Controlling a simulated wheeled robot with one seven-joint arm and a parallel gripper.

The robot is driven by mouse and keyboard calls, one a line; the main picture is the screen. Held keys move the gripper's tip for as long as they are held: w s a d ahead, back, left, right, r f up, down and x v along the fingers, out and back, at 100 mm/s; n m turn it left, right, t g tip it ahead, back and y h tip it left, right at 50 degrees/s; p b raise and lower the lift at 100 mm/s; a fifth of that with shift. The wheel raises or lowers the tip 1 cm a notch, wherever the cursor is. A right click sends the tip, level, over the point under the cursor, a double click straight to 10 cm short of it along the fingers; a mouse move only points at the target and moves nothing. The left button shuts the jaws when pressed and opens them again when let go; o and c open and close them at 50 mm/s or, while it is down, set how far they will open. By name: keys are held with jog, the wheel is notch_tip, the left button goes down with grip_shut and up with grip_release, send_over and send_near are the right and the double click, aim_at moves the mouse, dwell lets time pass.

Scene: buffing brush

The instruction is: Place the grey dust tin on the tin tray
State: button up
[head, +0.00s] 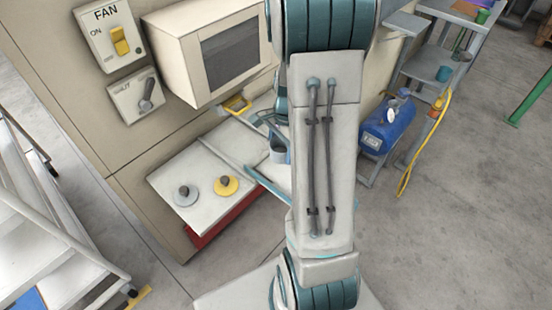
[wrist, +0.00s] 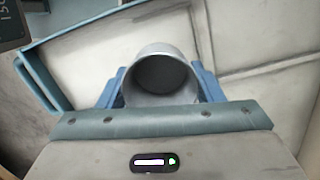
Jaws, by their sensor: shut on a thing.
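The grey dust tin (wrist: 160,72) is a round, open-topped metal cup in the wrist view. My gripper (wrist: 160,88) is shut on it, with a blue finger on each side. In the head view my gripper (head: 279,150) is partly hidden behind my arm. A tray with a raised blue rim (wrist: 42,82), which looks like the tin tray, lies below and to the left of the tin in the wrist view. Its blue rim also shows in the head view (head: 268,185), partly hidden by my arm. I cannot tell whether the tin touches anything below.
A boxy cabinet with a dark window (head: 230,55) overhangs behind. A blue tank (head: 390,125) with a yellow hose stands right of my arm. Open floor lies at the lower right.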

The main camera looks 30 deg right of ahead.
aim_at(276, 167)
jog(key=shift+w+a+f, duration=0.2)
jog(key=shift+a+f, duration=0.25)
jog(key=shift+a, duration=0.25)
jog(key=shift+f+b, duration=0.3)
jog(key=shift+f, duration=1.65)
jog(key=shift+f, duration=0.2)
jog(key=o, duration=1.1)
jog(key=shift+c, duration=0.2)
jog(key=shift+r, duration=0.1)
